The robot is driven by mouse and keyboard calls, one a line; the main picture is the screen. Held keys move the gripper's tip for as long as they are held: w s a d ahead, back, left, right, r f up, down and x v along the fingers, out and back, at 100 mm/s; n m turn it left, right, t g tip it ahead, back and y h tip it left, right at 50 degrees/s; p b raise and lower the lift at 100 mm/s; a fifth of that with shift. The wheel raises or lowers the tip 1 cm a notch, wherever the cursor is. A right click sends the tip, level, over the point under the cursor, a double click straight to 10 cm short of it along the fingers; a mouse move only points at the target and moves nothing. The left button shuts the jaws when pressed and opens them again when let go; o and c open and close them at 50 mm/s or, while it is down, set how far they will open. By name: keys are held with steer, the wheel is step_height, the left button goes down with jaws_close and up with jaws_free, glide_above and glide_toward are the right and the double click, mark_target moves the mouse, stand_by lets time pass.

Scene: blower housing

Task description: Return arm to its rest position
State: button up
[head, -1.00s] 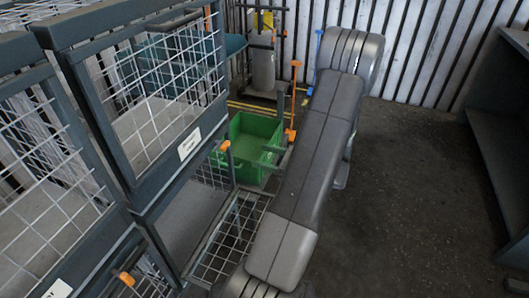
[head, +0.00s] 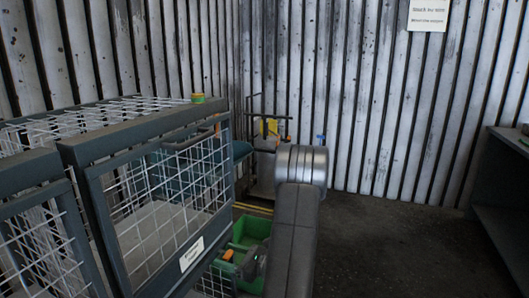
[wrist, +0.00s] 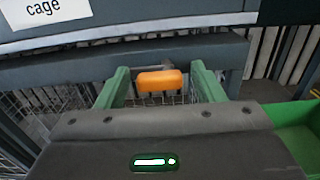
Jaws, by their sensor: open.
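My arm (head: 292,235) rises from the bottom of the head view and bends over at a rounded grey joint in front of the ribbed wall. In the wrist view my gripper (wrist: 160,72) has two green fingers standing well apart, with nothing clasped. An orange handle (wrist: 160,81) shows in the gap between the fingers, on the frame of the labelled cage (wrist: 120,60). Whether the fingers overlap it in depth I cannot tell. In the head view the handle (head: 228,255) is small beside my gripper, which is mostly hidden behind the arm.
Wire-mesh cages (head: 150,200) fill the left side, close to my arm. A green bin (head: 246,234) stands low behind the arm, and a trolley with yellow and orange parts (head: 268,135) is at the back. Floor at right (head: 390,240) is free, up to a dark shelf (head: 505,185).

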steer(key=shift+a, duration=0.25)
steer(key=shift+d, duration=0.1)
steer(key=shift+d, duration=0.1)
